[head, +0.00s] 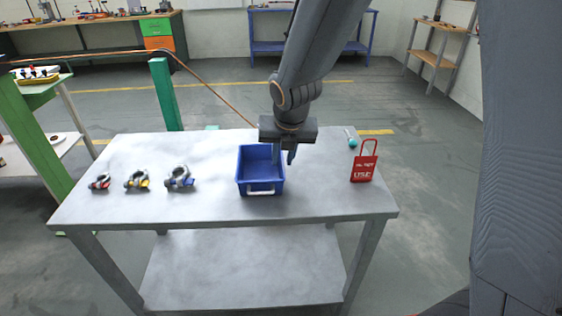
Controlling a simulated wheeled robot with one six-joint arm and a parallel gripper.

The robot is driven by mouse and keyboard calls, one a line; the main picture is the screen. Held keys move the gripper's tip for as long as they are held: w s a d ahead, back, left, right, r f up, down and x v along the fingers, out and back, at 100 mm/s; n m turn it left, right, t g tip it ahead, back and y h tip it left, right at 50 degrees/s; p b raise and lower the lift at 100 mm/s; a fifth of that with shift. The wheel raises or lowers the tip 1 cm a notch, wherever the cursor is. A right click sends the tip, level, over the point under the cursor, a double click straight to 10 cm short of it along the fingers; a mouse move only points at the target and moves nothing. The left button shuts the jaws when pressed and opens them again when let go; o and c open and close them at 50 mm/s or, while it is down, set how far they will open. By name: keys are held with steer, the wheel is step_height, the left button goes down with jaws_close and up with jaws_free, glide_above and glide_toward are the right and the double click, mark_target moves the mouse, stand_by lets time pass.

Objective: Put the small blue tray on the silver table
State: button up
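The small blue tray (246,180) rests, as far as I can see, on the top of the silver table (330,207), near its middle. It has a white handle on its near side. My gripper (285,155) points down at the tray's right rear part, with one finger by the right wall. The gripper body hides part of the tray's back edge. I cannot tell whether the fingers touch the wall or how far apart they are.
Three shackles with red, yellow and blue parts (179,178) stand left on the table. A red tag holder (364,168) and a small teal-ended item (352,142) are at the right. A green post (164,92) stands behind. The near tabletop is clear.

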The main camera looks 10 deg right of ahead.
steer(key=v, duration=0.9)
steer(key=s+d+f+m+g, duration=0.1)
steer(key=s+d+f+m, duration=0.2)
steer(key=m, duration=0.8)
steer(key=s+d+f+m+g, duration=0.1)
steer(key=s+d+m, duration=0.4)
steer(key=m, duration=0.7)
steer(key=s+d+f+m+g, duration=0.2)
steer(key=s+d+f+m, duration=0.2)
steer(key=s+m, duration=0.4)
steer(key=m, duration=0.4)
steer(key=shift+d+f+h, duration=0.2)
steer(key=shift+f+h, duration=0.1)
steer(key=shift+f, duration=0.1)
steer(key=shift+d, duration=0.1)
